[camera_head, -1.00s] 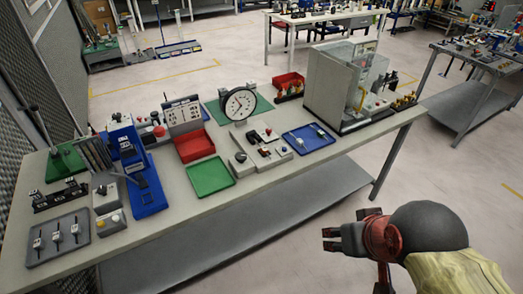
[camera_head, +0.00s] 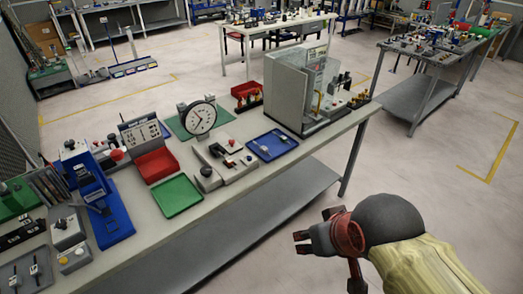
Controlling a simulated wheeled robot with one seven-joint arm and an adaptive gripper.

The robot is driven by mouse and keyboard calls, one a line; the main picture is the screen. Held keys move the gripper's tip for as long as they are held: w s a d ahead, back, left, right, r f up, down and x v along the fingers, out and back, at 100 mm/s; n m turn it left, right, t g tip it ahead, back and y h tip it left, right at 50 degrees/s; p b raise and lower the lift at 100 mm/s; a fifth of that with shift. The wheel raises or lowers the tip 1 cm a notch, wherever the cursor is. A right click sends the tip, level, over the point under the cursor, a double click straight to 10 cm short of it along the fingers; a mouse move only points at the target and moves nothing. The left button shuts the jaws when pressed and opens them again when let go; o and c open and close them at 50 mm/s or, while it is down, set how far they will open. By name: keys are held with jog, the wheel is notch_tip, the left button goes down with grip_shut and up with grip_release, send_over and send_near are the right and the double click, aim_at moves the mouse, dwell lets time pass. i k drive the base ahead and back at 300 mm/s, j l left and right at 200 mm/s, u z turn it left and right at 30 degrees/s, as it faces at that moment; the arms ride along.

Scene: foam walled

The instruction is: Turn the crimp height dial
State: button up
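A round white dial with a dark rim and a dark pointer (camera_head: 199,117) stands upright on a green mat on the long grey workbench (camera_head: 215,208). I cannot tell whether it is the crimp height dial. In front of it is a light grey fixture (camera_head: 237,168) with small red and dark parts, too small to read. My gripper (camera_head: 301,243) is at the lower right, beyond the bench's near edge, apart from everything on the bench. It points left. Its fingers are small and seen edge-on, so their opening is unclear.
A red tray (camera_head: 157,166), green tray (camera_head: 178,196) and blue tray (camera_head: 271,144) lie around the fixture. A grey-walled enclosure (camera_head: 290,90) stands at the bench's right end. Open floor (camera_head: 400,165) lies right of the bench; another table (camera_head: 420,100) stands beyond.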

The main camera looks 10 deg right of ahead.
aim_at(70, 143)
jog(key=u, duration=1.4)
